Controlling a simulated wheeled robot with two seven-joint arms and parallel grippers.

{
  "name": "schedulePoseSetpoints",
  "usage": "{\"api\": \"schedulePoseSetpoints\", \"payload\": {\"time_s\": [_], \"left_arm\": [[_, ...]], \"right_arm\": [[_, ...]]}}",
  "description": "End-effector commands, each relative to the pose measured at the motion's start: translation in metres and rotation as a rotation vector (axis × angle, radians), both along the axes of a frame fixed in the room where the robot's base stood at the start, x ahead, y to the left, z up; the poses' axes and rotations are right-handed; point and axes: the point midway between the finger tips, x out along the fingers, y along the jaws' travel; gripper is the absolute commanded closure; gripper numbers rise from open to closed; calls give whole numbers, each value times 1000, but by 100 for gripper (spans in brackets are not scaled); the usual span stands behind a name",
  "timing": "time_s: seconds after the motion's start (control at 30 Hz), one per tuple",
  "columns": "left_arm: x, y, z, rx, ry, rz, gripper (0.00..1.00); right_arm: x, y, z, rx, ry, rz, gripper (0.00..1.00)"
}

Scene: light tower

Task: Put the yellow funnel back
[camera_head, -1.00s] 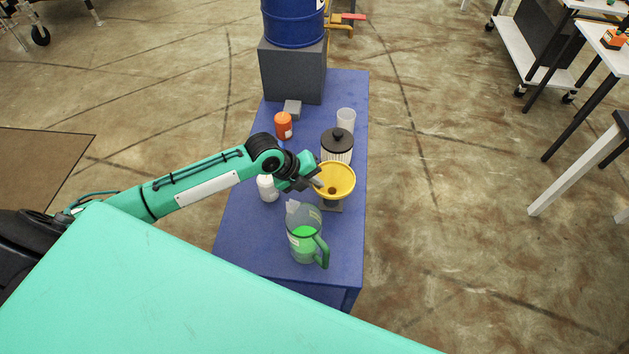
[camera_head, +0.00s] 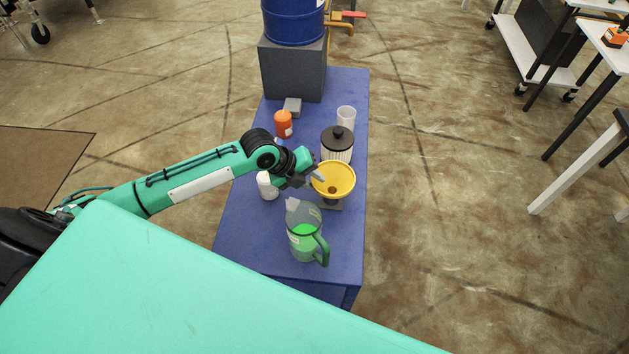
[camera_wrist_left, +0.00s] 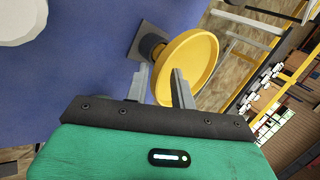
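The yellow funnel (camera_head: 340,174) sits wide end up on a small grey stand (camera_head: 331,204) on the blue table. In the left wrist view the funnel (camera_wrist_left: 197,60) shows beyond and partly between the fingers, with the dark square base of the stand (camera_wrist_left: 150,40) behind it. My left gripper (camera_head: 319,177) is at the funnel's left rim. In the wrist view its two fingers (camera_wrist_left: 162,82) stand apart, with the near rim showing between them. Whether a finger touches the rim I cannot tell. My right gripper is not in view.
The blue table (camera_head: 350,255) also carries a green-filled pitcher (camera_head: 306,238) in front, a white bottle (camera_head: 267,186) left, a black-lidded ribbed jar (camera_head: 337,146) behind the funnel, an orange container (camera_head: 283,124) and a clear cup (camera_head: 346,117). A blue drum (camera_head: 293,22) stands on a grey block (camera_head: 292,70).

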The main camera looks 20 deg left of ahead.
Motion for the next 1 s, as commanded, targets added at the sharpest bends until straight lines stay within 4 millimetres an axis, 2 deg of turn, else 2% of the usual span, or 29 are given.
{"api": "schedulePoseSetpoints", "payload": {"time_s": [0.3, 0.5, 0.7, 1.0], "left_arm": [[-21, 28, 46, 4, -3, 0, 75], [-32, 41, 70, 4, -2, 0, 75], [-37, 47, 83, 1, 0, 1, 75], [-38, 47, 85, 0, 0, 0, 75]], "right_arm": [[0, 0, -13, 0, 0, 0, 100], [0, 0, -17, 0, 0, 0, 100], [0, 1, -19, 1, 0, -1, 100], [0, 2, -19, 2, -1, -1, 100]]}}
